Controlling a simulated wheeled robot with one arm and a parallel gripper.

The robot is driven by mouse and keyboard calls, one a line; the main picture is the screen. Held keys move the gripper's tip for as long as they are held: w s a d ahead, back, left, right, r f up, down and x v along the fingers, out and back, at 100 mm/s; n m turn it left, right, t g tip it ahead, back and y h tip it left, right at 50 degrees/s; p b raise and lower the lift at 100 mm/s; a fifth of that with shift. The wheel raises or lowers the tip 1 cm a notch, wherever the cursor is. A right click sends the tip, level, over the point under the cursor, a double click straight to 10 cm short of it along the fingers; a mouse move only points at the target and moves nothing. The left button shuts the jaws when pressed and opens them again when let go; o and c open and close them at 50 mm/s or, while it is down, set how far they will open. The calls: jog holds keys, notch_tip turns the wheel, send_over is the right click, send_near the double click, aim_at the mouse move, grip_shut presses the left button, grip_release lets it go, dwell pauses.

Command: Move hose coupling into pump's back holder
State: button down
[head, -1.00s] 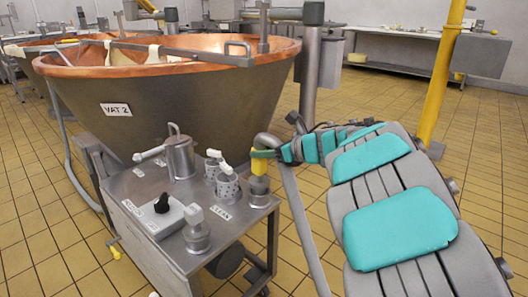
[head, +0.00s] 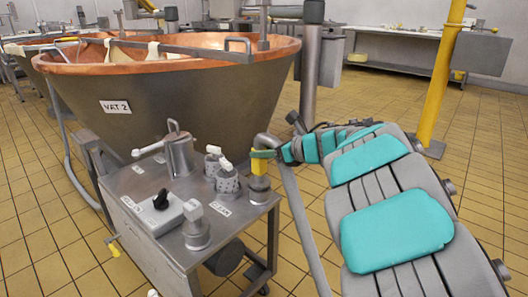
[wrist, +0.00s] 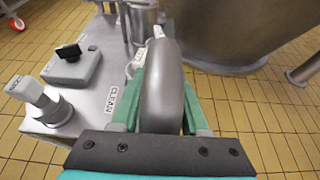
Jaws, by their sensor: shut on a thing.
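My gripper (head: 263,153) is shut on the hose coupling, at the right edge of the pump cart (head: 165,205). The coupling shows a yellow band (head: 259,168) below the fingers, with a grey bent hose (head: 289,190) running from its top down to the right. In the wrist view the grey bend (wrist: 163,88) lies between my green fingers. The coupling's lower end meets a grey piece at the cart's corner; whether it is seated there I cannot tell.
A grey box with a black knob (head: 161,201) and a capped grey post (head: 195,229) stand on the cart's front. A metal pot-like fitting (head: 180,155) stands behind. The copper vat (head: 170,95) rises behind the cart. A yellow post (head: 441,75) stands at right; tiled floor is open.

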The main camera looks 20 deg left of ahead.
jog(key=shift+f+b, duration=0.45)
jog(key=shift+b, duration=0.3)
dwell(0.6)
jog(key=shift+c, duration=1.6)
grip_release()
jog(key=shift+f, duration=0.1)
